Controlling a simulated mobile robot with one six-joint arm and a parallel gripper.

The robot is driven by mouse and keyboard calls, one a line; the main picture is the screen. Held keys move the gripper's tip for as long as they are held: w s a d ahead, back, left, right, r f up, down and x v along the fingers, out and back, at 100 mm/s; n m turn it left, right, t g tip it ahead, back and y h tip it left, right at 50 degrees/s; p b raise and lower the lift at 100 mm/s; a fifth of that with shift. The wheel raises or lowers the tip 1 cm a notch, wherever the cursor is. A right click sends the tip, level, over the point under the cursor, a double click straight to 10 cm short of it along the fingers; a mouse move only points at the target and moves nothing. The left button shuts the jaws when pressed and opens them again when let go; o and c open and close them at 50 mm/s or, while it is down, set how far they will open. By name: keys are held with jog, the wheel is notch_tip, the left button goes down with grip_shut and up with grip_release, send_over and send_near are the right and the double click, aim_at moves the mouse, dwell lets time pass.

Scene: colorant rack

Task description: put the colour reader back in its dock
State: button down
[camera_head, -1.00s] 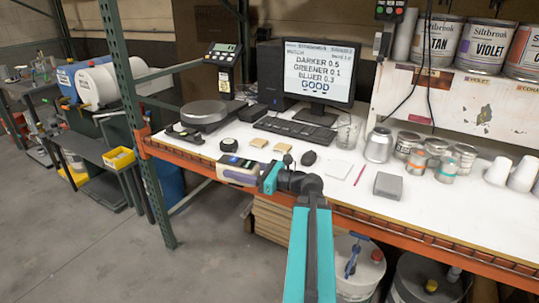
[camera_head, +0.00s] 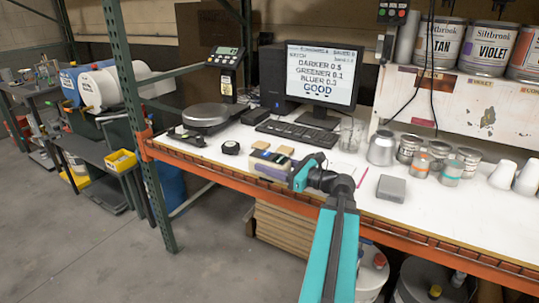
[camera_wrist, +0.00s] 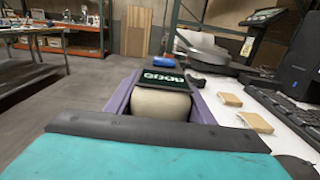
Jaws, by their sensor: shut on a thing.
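The colour reader (camera_head: 268,159), a cream and purple device, is at my gripper (camera_head: 298,175) by the bench's front edge. In the wrist view its cream body (camera_wrist: 160,103) and purple sides lie straight ahead, with a dark screen (camera_wrist: 163,77) showing bright lettering. My gripper is shut on the reader; its fingertips are not clearly seen. A low black holder (camera_head: 185,135) lies left of the reader, in front of the scale; I cannot tell for sure that it is the dock.
A round black object (camera_head: 231,147) and tan blocks (camera_head: 284,151) lie near the reader. The scale (camera_head: 206,115), keyboard (camera_head: 298,132) and monitor (camera_head: 320,75) stand behind. A green rack post (camera_head: 150,150) rises at left. Cans (camera_head: 382,148) and a grey block (camera_head: 391,188) are at right.

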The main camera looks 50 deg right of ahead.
jog(key=shift+w+d+f+p, duration=0.2)
jog(key=shift+w+d+p, duration=0.2)
jog(key=shift+w+d, duration=1.5)
jog(key=shift+w+d+f+p, duration=0.25)
jog(key=shift+w+d+p, duration=0.1)
jog(key=shift+w+d, duration=1.5)
jog(key=shift+w+d+f+p, duration=0.2)
jog(key=shift+w+d+p, duration=0.2)
jog(key=shift+w+d, duration=1.5)
jog(key=shift+w+a+f, duration=0.1)
jog(key=shift+w+a, duration=0.2)
jog(key=shift+a, duration=0.1)
jog(key=shift+f+p, duration=0.4)
jog(key=shift+f, duration=1.25)
jog(key=shift+f, duration=0.15)
jog(key=c, duration=0.8)
grip_release()
jog(key=shift+c, duration=0.2)
jog(key=shift+s, duration=0.1)
jog(key=b+v, duration=0.2)
jog(key=v, duration=0.9)
jog(key=shift+s, duration=0.4)
jog(key=shift+o, duration=0.4)
